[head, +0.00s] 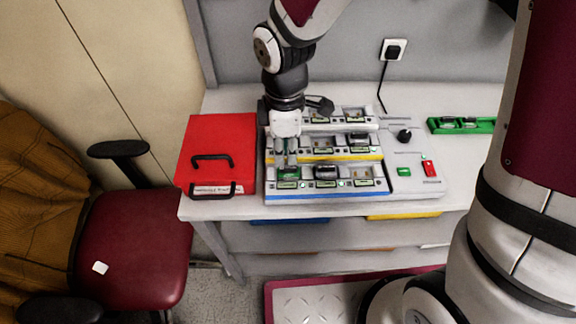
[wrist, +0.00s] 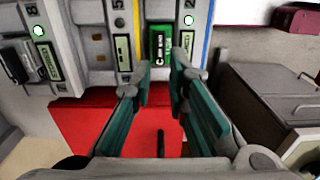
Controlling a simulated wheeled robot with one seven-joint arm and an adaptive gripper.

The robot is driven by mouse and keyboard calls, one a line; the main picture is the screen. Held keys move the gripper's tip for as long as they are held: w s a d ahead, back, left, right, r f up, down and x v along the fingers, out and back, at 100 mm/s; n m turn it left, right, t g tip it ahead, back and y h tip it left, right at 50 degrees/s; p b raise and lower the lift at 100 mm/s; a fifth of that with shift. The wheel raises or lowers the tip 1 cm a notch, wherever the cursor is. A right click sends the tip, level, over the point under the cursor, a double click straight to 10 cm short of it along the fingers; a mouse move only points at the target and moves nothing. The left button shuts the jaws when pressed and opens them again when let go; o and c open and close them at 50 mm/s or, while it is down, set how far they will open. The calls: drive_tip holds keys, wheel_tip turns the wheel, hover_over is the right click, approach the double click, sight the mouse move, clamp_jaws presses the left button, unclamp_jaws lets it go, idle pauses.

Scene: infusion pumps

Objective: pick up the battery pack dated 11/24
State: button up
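A green battery pack (wrist: 160,46) sits in a bay of the charger rack, straight ahead of my fingertips in the wrist view. Its label is too blurred to read a date. In the head view a green pack (head: 289,172) shows in the front-left bay, just under my gripper (head: 286,158). In the wrist view my gripper (wrist: 161,76) has its teal fingers apart, one towards each side of the pack, with nothing clearly held. A dark pack (head: 326,170) sits in the front row, to the right of the green one. The date 11/24 is not legible anywhere.
The red case (head: 217,150) stands left of the rack. A control panel with a black knob (head: 404,135) and red switch (head: 429,168) lies right. A green tray (head: 464,125) is at the far right. A red chair (head: 132,245) is beside the table.

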sight(284, 168)
wheel_tip(284, 168, down, 5)
drive_tip(key=shift+a+p, duration=0.15)
drive_tip(key=shift+p, duration=0.15)
clamp_jaws()
